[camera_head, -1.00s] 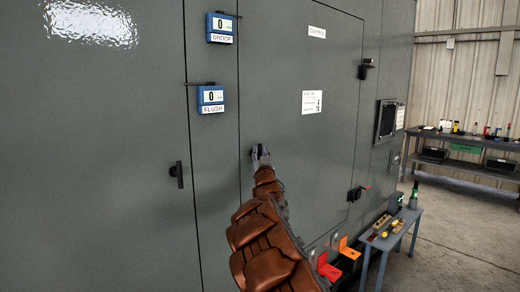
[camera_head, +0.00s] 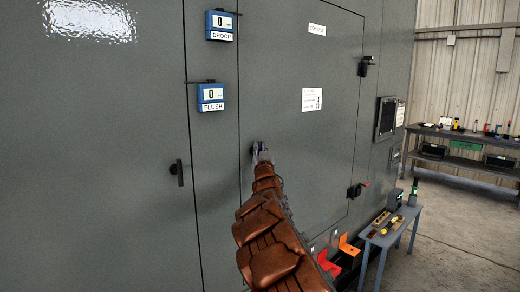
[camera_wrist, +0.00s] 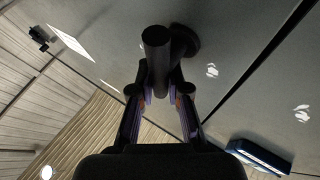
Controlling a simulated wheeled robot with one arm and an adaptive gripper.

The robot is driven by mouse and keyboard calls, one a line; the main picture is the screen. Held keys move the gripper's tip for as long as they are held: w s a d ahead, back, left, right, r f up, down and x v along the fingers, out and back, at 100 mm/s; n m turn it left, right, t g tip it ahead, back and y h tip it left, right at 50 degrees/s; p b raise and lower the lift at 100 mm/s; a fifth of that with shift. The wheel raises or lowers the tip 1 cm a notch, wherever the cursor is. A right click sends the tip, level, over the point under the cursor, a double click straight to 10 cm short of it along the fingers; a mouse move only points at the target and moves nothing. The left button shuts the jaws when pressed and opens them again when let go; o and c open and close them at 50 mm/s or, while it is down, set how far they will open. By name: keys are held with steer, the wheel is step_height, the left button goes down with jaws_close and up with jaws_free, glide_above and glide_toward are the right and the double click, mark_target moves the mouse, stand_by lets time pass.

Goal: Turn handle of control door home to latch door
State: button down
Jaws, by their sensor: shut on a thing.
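The control door (camera_head: 285,80) is a grey panel with a "CONTROL" label at its top and a white notice at mid-height. It looks flush in the enclosure front. Its handle is mostly hidden behind my gripper (camera_head: 260,152) in the head view, at the door's left edge. In the wrist view the dark handle (camera_wrist: 156,45) stands out from a round base on the door. My gripper (camera_wrist: 160,105) is shut on it, one finger on each side.
Gauges marked DROOP (camera_head: 221,26) and FLUSH (camera_head: 211,97) sit left of the door. Another dark handle (camera_head: 178,172) is on the left panel. Hinges (camera_head: 365,66) are on the door's right side.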

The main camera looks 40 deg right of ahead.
steer(key=shift+f+n+t+b, duration=0.3)
steer(key=shift+n+b, duration=0.1)
steer(key=shift+b, duration=0.45)
steer(key=shift+a+r+n+b, duration=0.1)
steer(key=shift+r+n+b, duration=0.05)
steer(key=shift+n+b, duration=0.2)
steer(key=shift+r, duration=0.1)
steer(key=c, duration=1.4)
jaws_free()
steer(key=v, duration=1.2)
steer(key=shift+t, duration=0.3)
